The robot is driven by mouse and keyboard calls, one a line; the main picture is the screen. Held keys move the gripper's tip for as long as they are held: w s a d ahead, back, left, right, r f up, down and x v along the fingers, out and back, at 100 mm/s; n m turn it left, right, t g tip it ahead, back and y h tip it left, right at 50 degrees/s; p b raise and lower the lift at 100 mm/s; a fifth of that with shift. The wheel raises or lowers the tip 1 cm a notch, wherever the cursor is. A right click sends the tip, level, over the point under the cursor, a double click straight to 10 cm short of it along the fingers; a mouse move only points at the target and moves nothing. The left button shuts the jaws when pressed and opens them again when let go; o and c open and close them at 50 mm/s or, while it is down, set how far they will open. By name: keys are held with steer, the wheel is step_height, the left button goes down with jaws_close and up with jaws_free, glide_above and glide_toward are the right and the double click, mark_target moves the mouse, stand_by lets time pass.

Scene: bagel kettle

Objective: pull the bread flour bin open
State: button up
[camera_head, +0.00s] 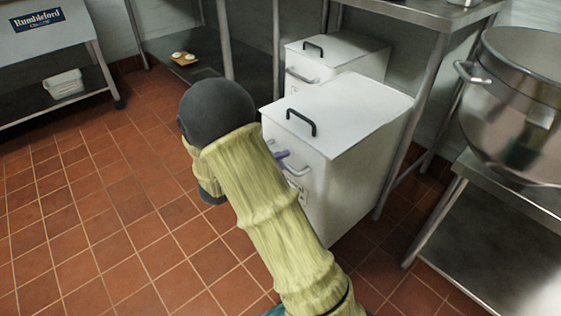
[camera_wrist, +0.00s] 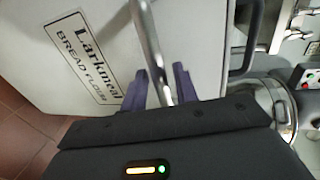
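The bread flour bin (camera_head: 350,125) is the nearer white bin in the head view, with a black handle on its flat top. Its front label (camera_wrist: 80,62) reads "Larkmeal BREAD FLOUR" in the wrist view. A metal bar handle (camera_wrist: 150,45) stands out from the front. My gripper (camera_wrist: 161,78) is at this handle, with one purple finger on each side of the bar. The fingers look apart, with some gap beside the bar. In the head view my arm hides part of the bin front and most of the gripper (camera_head: 281,155).
A second white bin (camera_head: 340,48) stands just behind. A steel table with a large metal kettle (camera_head: 520,95) is at the right. Steel shelving (camera_head: 180,35) stands at the back left. The tiled floor (camera_head: 100,220) in front of the bin is clear.

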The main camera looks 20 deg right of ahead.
steer(key=shift+s+r, duration=0.1)
steer(key=shift+a, duration=0.2)
steer(key=p+v, duration=0.6)
steer(key=v, duration=1.1)
